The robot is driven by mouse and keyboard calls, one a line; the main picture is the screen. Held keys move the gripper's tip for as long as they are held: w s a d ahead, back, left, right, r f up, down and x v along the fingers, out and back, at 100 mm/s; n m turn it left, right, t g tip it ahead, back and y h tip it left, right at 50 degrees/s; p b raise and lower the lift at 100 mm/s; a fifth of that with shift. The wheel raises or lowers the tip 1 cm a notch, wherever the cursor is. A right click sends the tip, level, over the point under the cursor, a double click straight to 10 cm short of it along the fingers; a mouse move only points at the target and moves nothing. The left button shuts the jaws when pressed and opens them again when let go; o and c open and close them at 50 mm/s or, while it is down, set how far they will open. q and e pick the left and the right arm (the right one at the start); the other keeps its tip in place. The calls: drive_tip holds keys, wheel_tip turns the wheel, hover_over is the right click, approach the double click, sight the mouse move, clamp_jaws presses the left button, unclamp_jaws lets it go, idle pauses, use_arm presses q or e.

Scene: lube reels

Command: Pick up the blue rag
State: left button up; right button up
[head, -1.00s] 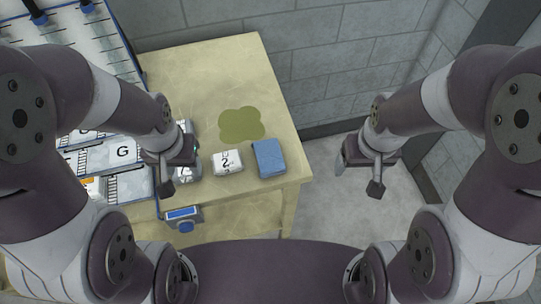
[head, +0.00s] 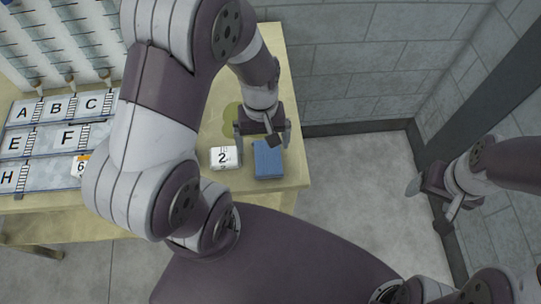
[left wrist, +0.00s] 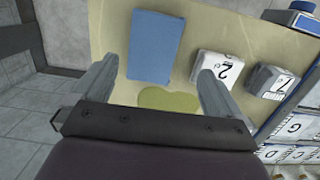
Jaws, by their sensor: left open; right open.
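The blue rag (head: 268,160) is a folded block lying on the pale yellow table (head: 293,100) near its right end. It also shows in the left wrist view (left wrist: 156,45), beyond and between my open fingers. My left gripper (head: 262,135) is open and empty above the table, just behind the rag in the head view, and apart from it. In the left wrist view the left gripper (left wrist: 160,85) has its fingers spread wide. My right gripper (head: 437,190) is open and empty over the floor, well right of the table.
A white block marked 2 (head: 224,157) stands close left of the rag. A green patch (left wrist: 168,100) lies on the table. A lettered tray (head: 50,140) is at the left, and a grey block wall (head: 350,60) stands behind. Floor right of the table is clear.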

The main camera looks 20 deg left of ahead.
sight(268, 156)
use_arm(q)
drive_tip(key=shift+w+d+f, duration=0.15)
drive_tip(key=shift+d+f, duration=0.15)
drive_tip(key=shift+f, duration=0.25)
drive_tip(key=shift+w+d+f, duration=0.15)
drive_tip(key=shift+d+f, duration=0.1)
drive_tip(key=shift+f, duration=0.3)
drive_tip(key=f, duration=0.4)
drive_tip(key=shift+s, duration=0.35)
drive_tip(key=shift+w+d, duration=0.1)
drive_tip(key=shift+d, duration=0.1)
drive_tip(key=shift+c, duration=0.9)
drive_tip(key=c, duration=0.9)
drive_tip(key=shift+a, duration=0.1)
wheel_tip(268, 156, up, 4)
drive_tip(key=s+d+r, duration=0.1)
drive_tip(key=d+r, duration=0.1)
drive_tip(key=d, duration=0.1)
drive_tip(key=s+d+r, duration=0.1)
drive_tip(key=d+r, duration=0.1)
drive_tip(key=d, duration=0.2)
drive_tip(key=s+d+r, duration=0.1)
drive_tip(key=d+r, duration=0.2)
drive_tip(key=d, duration=0.1)
drive_tip(key=shift+d, duration=0.2)
